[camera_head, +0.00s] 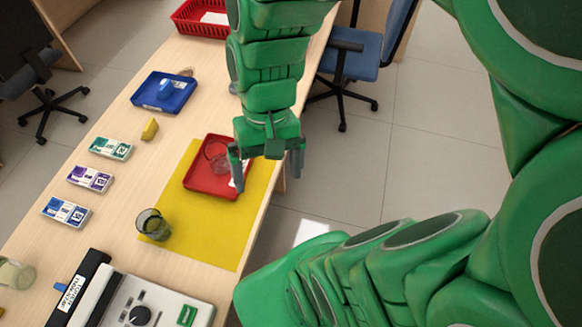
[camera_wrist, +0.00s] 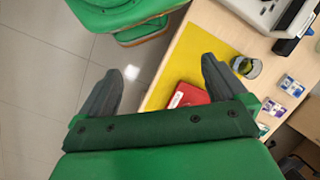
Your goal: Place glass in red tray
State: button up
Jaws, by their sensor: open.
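The red tray (camera_head: 203,185) lies on the yellow mat (camera_head: 205,232); part of it also shows in the wrist view (camera_wrist: 188,95). A clear glass (camera_head: 215,155) appears to be in the tray, near its far side. A dark greenish glass (camera_head: 153,226) stands upright at the mat's left edge, and a glass also shows in the wrist view (camera_wrist: 246,67). My gripper (camera_head: 268,177) is open and empty, with its fingers apart. It hangs by the tray's right side and hides part of it. The wrist view shows nothing between the fingers (camera_wrist: 160,85).
A blue tray (camera_head: 164,92) and a red basket (camera_head: 201,18) stand farther back. A yellow block (camera_head: 150,129) and several banknote stacks (camera_head: 90,179) lie left of the mat. Another glass (camera_head: 15,275) and a grey machine (camera_head: 150,306) are at the near left.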

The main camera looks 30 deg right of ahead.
jog(key=shift+s+d+r+n+t+h, duration=0.25)
jog(key=shift+s+d+r+n+h, duration=0.2)
jog(key=shift+s+d+r, duration=0.3)
jog(key=shift+s+d+r+n+t+h, duration=0.25)
jog(key=shift+s+d+r+n+h, duration=0.25)
jog(key=shift+s, duration=0.45)
